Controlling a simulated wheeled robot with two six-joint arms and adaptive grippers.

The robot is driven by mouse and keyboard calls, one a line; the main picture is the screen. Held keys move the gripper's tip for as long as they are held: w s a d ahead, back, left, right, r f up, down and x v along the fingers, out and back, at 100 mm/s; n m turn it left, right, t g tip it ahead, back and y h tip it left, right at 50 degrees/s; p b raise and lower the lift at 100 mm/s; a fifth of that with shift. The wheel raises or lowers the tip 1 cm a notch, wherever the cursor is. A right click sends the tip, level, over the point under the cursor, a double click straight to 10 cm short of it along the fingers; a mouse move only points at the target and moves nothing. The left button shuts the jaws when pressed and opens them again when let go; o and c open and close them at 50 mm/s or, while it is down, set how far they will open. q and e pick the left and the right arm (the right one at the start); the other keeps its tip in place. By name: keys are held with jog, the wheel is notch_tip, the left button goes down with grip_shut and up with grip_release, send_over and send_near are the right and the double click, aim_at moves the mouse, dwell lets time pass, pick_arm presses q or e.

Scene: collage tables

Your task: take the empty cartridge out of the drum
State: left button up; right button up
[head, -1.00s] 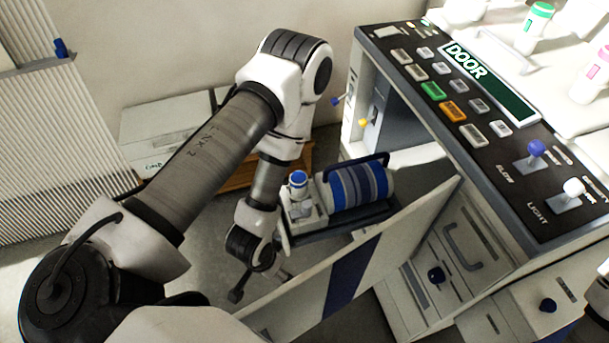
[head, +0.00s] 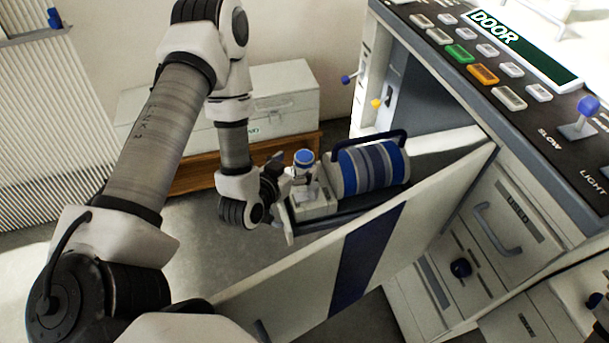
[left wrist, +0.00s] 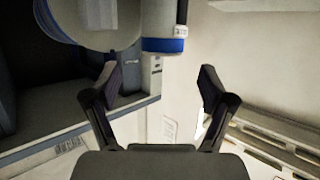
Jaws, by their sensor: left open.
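The drum unit (head: 368,170), a blue, grey and white striped cylinder with a dark handle, sits on a pulled-out tray (head: 335,222) behind the open door. A small upright cartridge with a blue top (head: 304,158) stands in the pale holder at the drum's left end. I cannot see whether it is empty. My left gripper (head: 280,170) is just left of the cartridge. In the left wrist view my left gripper (left wrist: 157,74) is open with nothing between its fingers. A white cylinder with a blue band (left wrist: 163,45), seemingly the cartridge, shows beyond the fingertips. My right gripper is out of view.
The open door (head: 410,240) with a blue stripe stands in front of the tray. The control panel (head: 500,70) reads DOOR. A pale case (head: 270,100) on a wooden base stands behind my left arm. Drawers (head: 500,225) lie at right.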

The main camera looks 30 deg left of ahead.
aim_at(302, 159)
pick_arm(q)
jog(key=x, duration=0.6)
jog(key=shift+s+a+f, duration=0.1)
jog(key=shift+s+f, duration=0.05)
jog(key=shift+f, duration=0.15)
grip_shut()
jog(key=shift+r, duration=0.1)
